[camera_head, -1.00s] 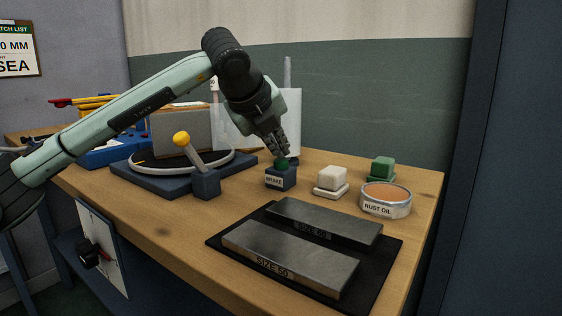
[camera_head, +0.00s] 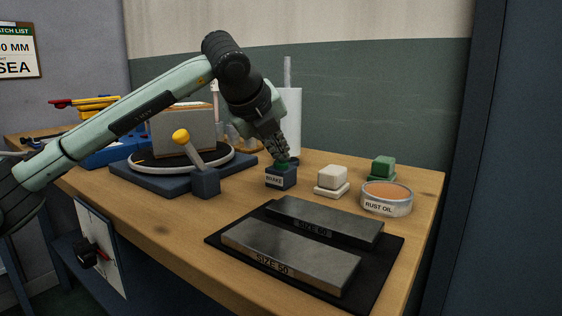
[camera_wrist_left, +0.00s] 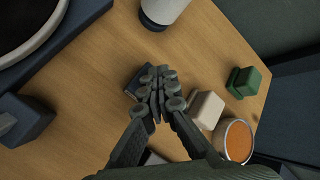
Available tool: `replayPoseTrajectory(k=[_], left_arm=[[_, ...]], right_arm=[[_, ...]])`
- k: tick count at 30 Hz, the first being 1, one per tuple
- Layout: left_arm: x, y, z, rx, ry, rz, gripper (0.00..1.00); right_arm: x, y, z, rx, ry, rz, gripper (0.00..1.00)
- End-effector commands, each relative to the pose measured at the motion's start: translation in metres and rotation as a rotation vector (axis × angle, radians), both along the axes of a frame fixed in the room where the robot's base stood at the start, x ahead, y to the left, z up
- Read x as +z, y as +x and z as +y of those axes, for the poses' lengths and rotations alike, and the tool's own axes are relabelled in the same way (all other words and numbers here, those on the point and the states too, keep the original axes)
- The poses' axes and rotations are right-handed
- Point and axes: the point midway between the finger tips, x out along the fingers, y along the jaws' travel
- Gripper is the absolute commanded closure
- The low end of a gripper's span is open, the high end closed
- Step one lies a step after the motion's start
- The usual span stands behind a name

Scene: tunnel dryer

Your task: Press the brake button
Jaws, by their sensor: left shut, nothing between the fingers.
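The brake button is a green cap (camera_head: 282,166) on a small dark blue box (camera_head: 280,179) labelled BRAKE, standing on the wooden bench. My left gripper (camera_head: 281,157) is shut and empty, pointing down over the button with its fingertips at the green cap. I cannot tell whether they press it. In the left wrist view the shut fingers (camera_wrist_left: 155,116) cover most of the box, and only a dark edge (camera_wrist_left: 132,84) of it shows. My right gripper is in neither view.
A yellow-knobbed lever (camera_head: 181,137) and a turntable (camera_head: 220,160) stand left of the button. A white block (camera_head: 332,177), a green block (camera_head: 382,166) and a rust oil tin (camera_head: 386,200) stand right. Two steel blocks (camera_head: 290,257) lie on a black mat (camera_head: 392,262) in front.

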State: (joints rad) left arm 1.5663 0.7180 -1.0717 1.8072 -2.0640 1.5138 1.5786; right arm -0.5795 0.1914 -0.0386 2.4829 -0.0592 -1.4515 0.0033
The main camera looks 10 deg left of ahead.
Motion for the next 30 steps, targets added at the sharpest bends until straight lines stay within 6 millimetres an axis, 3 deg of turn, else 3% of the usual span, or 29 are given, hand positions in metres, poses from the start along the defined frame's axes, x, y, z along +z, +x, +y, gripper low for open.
replayPoseTrajectory(k=[14,30], left_arm=[[-0.004,0.0,-0.001,-0.001,0.001,0.005,1.0],[0.017,0.0,-0.001,-0.001,0.001,0.002,1.0]], right_arm=[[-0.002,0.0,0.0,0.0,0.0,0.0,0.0],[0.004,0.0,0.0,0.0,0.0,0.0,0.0]])
